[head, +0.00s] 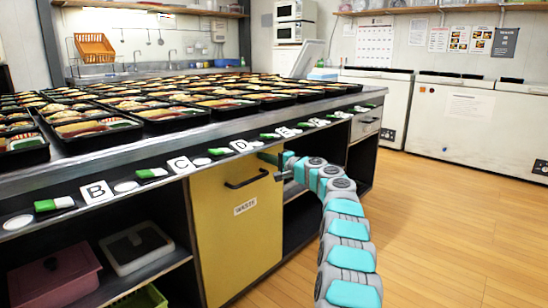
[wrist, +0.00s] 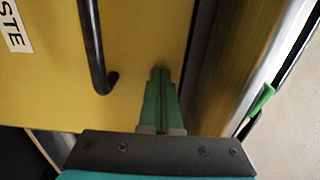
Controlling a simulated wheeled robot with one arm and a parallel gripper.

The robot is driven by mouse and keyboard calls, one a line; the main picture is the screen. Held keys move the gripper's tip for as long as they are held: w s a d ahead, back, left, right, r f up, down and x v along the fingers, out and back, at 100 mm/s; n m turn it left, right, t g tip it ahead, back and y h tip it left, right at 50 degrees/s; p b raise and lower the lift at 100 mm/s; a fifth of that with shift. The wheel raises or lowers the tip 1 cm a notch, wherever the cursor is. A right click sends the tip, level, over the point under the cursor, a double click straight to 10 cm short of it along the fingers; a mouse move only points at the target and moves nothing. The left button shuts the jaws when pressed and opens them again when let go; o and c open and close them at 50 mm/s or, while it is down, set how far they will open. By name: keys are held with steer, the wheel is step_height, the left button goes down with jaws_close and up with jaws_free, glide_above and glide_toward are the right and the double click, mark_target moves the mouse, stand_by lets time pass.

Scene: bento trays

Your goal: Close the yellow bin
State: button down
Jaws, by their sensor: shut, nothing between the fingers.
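The yellow bin (head: 235,230) is a tall front panel under the counter, with a black bar handle (head: 246,180) and a white label reading WASTE. The panel fills much of the wrist view (wrist: 120,60), where the handle (wrist: 92,45) stands left of my fingers. My gripper (head: 269,157) is at the panel's upper right corner, beside the handle. In the wrist view, its green fingers (wrist: 160,72) are together and empty, with tips over the panel near its right edge. I cannot tell whether the tips touch it, or how far the panel stands out from the counter.
The counter (head: 100,160) above carries many bento trays (head: 180,115) and lettered cards along its front edge. Wooden floor (head: 440,230) to the right is clear. White freezers (head: 460,120) stand behind.

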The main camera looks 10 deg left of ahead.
steer(key=shift+w+a+r, duration=0.2)
steer(key=shift+w+a, duration=0.05)
steer(key=shift+a, duration=0.05)
steer(key=shift+r, duration=0.2)
